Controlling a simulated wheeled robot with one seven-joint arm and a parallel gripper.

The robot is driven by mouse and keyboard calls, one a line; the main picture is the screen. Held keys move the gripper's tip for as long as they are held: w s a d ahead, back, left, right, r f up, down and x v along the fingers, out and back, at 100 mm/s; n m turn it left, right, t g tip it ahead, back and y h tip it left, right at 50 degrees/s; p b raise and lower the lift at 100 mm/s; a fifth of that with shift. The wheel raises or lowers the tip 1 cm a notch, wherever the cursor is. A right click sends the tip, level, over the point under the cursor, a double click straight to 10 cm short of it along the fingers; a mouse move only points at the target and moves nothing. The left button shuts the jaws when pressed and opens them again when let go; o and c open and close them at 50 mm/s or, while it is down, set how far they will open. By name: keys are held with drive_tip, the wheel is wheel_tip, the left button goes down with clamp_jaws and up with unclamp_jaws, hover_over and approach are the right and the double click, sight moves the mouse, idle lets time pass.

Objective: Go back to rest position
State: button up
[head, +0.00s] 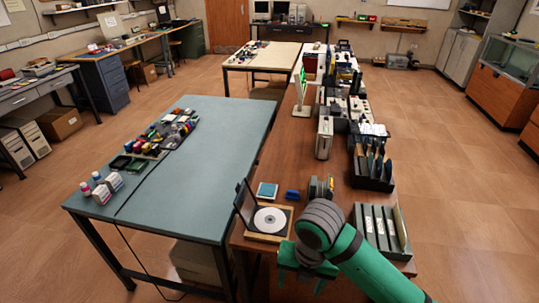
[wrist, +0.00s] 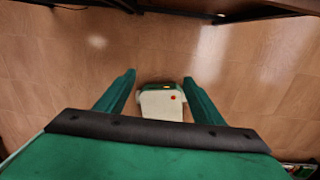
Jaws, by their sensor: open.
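My gripper (wrist: 159,77) is open in the wrist view, with its two green fingers spread apart. No object is held between them, and the camera looks down at the wooden floor. In the head view my green arm reaches in from the lower right. My gripper (head: 302,272) hangs at the near end of the long brown table (head: 333,195), close to its front edge.
A disc drive with a silver disc (head: 270,219) lies just beyond my gripper. A rack of grey binders (head: 380,230) stands to the right. The blue-green table (head: 205,190) is to the left. Open floor (head: 455,200) lies to the right.

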drive_tip(key=w+a+r+m+t+y, duration=0.3)
drive_tip(key=a+m+y, duration=0.1)
drive_tip(key=a, duration=0.5)
drive_tip(key=w+a+r+m+t+y, duration=0.3)
drive_tip(key=w+a+m+t, duration=0.1)
drive_tip(key=a, duration=0.5)
drive_tip(key=w+a+r+m+t+y, duration=0.3)
drive_tip(key=a+r+m+y, duration=0.1)
drive_tip(key=a, duration=0.5)
drive_tip(key=s+d+f+m+t+h, duration=0.3)
drive_tip(key=s+d+f+m+h, duration=0.3)
drive_tip(key=f+m, duration=0.4)
drive_tip(key=s+d+f+m+t+h, duration=0.35)
drive_tip(key=s+f+m, duration=0.35)
drive_tip(key=s+m, duration=0.3)
drive_tip(key=s+d+f+h, duration=0.1)
drive_tip(key=s+d, duration=0.4)
drive_tip(key=s, duration=0.4)
drive_tip(key=s+d+m+g+h, duration=0.1)
drive_tip(key=s+d, duration=0.4)
drive_tip(key=s, duration=0.4)
drive_tip(key=shift+s+f, duration=0.3)
drive_tip(key=shift+f, duration=0.1)
